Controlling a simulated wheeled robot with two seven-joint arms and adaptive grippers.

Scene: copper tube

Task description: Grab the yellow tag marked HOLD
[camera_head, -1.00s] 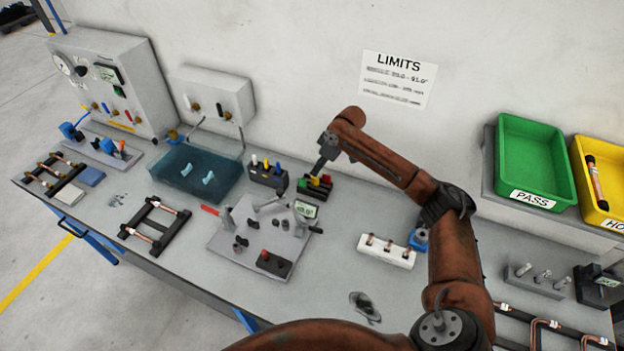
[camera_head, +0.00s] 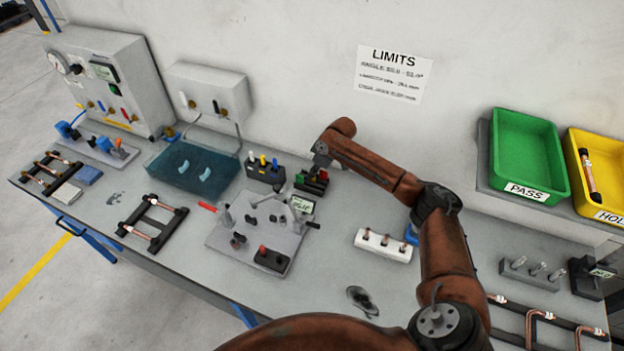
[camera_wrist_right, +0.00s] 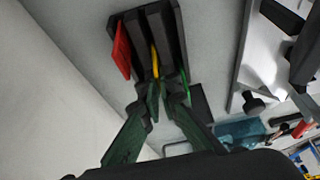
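The yellow tag (camera_wrist_right: 155,62) stands edge-on in the middle slot of a dark tag holder (camera_wrist_right: 176,32) in the right wrist view. A red tag (camera_wrist_right: 122,50) is on its left and a green tag (camera_wrist_right: 184,84) on its right. My right gripper (camera_wrist_right: 165,93) is open, its fingertips apart at the near end of the yellow tag, with the tag between them. Contact cannot be told. In the head view my right gripper (camera_head: 320,160) is low over the holder and hides most of the yellow tag. The HOLD marking is not readable. My left gripper is not in view.
A block with several coloured pegs (camera_head: 264,170) stands just left of the holder. A fixture plate (camera_head: 225,240) lies in front. A white rack (camera_head: 384,246) is to the right. The green PASS bin (camera_head: 530,150) and yellow bin (camera_head: 600,170) stand at the back right.

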